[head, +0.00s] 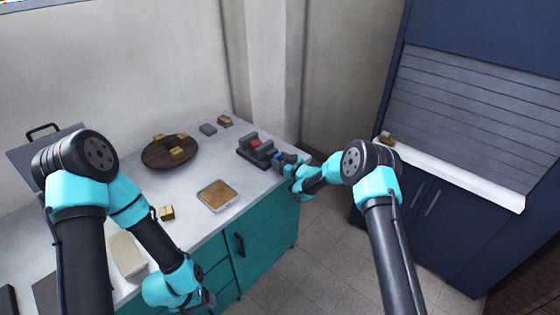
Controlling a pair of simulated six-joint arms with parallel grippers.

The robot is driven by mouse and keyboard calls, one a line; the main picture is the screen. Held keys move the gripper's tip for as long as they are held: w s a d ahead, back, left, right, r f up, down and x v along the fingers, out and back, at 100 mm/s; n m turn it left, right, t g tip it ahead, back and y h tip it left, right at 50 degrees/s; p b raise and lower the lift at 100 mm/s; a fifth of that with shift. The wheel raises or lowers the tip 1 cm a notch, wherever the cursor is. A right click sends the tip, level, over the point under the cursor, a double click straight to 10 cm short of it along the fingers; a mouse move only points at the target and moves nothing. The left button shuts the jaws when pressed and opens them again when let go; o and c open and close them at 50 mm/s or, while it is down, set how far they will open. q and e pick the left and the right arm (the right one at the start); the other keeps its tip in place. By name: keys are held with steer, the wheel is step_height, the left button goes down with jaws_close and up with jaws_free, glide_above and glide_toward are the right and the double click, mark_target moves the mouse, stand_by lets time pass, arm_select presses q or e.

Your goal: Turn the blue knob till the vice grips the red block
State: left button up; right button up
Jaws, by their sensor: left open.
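The dark grey vice (246,154) stands on the counter near its right end. The red block (255,144) sits between its jaws; I cannot tell whether the jaws touch it. The blue knob (277,157) is at the vice's right end, partly hidden by my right gripper. My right gripper (281,159) is at the knob; its fingers are too small to tell whether they are closed on it. My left gripper (207,300) is low in front of the counter, open, away from the vice.
A round wooden board (150,157) with several small wooden blocks lies at the back. A shallow tray (232,204) and a small wooden block (167,213) lie nearer the front. Counter between tray and vice is clear.

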steer(key=c, duration=0.4)
steer(key=shift+m, duration=2.9)
steer(key=o, duration=0.9)
steer(key=shift+d, duration=0.1)
steer(key=v, duration=1.7)
steer(key=shift+d, duration=0.15)
